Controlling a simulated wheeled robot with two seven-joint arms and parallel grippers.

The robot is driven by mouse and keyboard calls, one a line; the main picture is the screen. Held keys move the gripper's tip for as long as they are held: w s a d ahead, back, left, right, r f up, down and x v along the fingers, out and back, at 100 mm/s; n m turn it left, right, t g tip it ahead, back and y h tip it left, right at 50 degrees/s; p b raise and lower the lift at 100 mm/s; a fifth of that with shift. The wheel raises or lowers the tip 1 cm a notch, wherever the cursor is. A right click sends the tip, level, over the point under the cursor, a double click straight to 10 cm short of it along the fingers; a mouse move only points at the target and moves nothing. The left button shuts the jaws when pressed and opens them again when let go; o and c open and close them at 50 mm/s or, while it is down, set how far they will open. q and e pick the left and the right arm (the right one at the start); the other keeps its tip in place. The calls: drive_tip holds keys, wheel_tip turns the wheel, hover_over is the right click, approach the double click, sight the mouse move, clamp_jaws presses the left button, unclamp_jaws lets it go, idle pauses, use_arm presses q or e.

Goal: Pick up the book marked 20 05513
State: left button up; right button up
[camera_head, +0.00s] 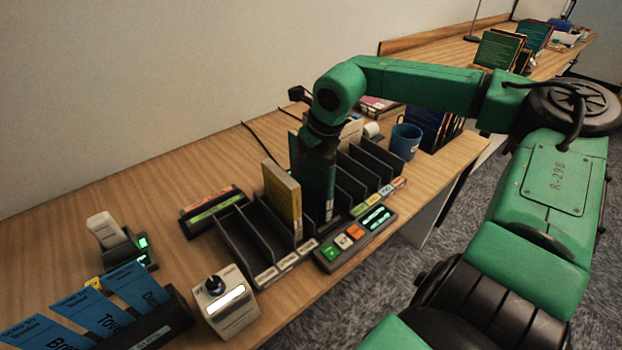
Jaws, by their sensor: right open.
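A roller sorter with dark upright dividers (240,243) stands on the desk. A yellow book (281,198) and a dark green book (317,190) stand upright side by side in its slots. The green book has a pale label low on its spine. The markings are too small to read, so I cannot tell which book is 20 05513. My right gripper (318,148) points down at the top of the green book. It is open, and its fingertips are hard to make out against the book. My left gripper is not in view.
A button panel (355,238) lies along the sorter's front. A blue mug (405,141) and dark books (435,130) stand behind it to the right. A white box with a knob (225,303), a handset on a dock (120,240) and blue cards (100,312) are left.

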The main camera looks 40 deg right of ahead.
drive_tip(key=shift+f, duration=0.1)
idle(0.4)
clamp_jaws()
idle(1.3)
